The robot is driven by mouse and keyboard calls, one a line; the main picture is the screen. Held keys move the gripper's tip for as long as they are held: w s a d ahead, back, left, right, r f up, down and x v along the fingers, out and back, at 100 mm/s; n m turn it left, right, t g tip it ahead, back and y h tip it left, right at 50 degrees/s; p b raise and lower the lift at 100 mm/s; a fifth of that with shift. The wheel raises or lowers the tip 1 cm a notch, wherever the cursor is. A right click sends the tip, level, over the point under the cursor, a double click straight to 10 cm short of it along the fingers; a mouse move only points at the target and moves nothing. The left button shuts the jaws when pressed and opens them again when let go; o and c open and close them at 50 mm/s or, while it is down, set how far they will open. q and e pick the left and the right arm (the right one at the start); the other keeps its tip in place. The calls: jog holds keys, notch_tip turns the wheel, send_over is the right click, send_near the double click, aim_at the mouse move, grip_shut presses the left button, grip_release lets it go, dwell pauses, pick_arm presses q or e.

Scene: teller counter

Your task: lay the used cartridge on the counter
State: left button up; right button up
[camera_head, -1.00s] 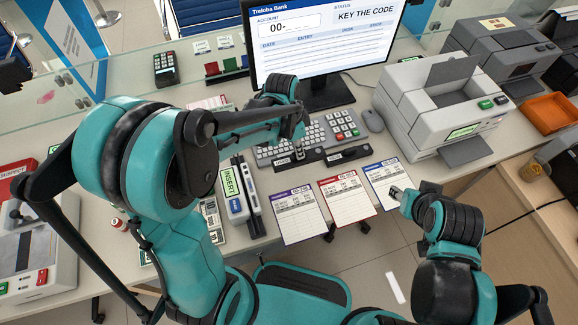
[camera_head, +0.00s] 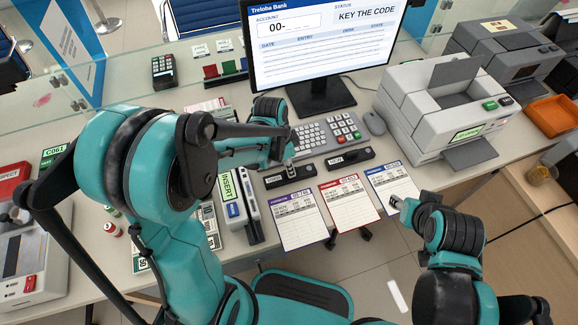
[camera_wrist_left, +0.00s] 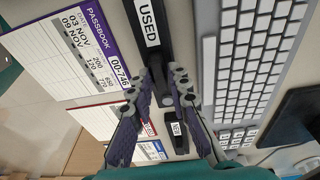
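The used cartridge (camera_head: 299,173) is a black bar with a white USED label, low at the counter's front edge, left of the keyboard's keypad. It also fills the top middle of the left wrist view (camera_wrist_left: 149,22). My left gripper (camera_head: 289,171) points down at it; in the left wrist view the fingertips (camera_wrist_left: 166,74) close in on both sides of its near end. I cannot tell whether its underside touches the counter (camera_head: 205,95). My right gripper (camera_head: 397,203) is over the blue-topped passbook sheet; its fingers are too small to read.
A similar black cartridge marked NEW (camera_head: 350,159) lies to the right. Purple, red (camera_head: 347,204) and blue-topped sheets lie along the front edge. The keyboard (camera_head: 312,137) is behind, the grey printer (camera_head: 440,110) at right, a handheld device labelled INSERT (camera_head: 229,188) at left.

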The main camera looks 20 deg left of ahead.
pick_arm(q)
jog(key=shift+o, duration=0.5)
jog(key=shift+r, duration=0.3)
notch_tip(320, 180, up, 11)
jog(key=a+p, duration=0.2)
jog(key=p, duration=0.3)
jog(key=s+a+r+n+t+y, duration=0.1)
jog(key=s+a+r+n+t, duration=0.1)
jog(key=s+r+n+t, duration=0.4)
jog(key=s+n, duration=0.4)
jog(key=n, duration=0.1)
jog(key=shift+a+r+t+y, duration=0.2)
jog(key=shift+r+t+y, duration=0.1)
jog(key=shift+y, duration=0.1)
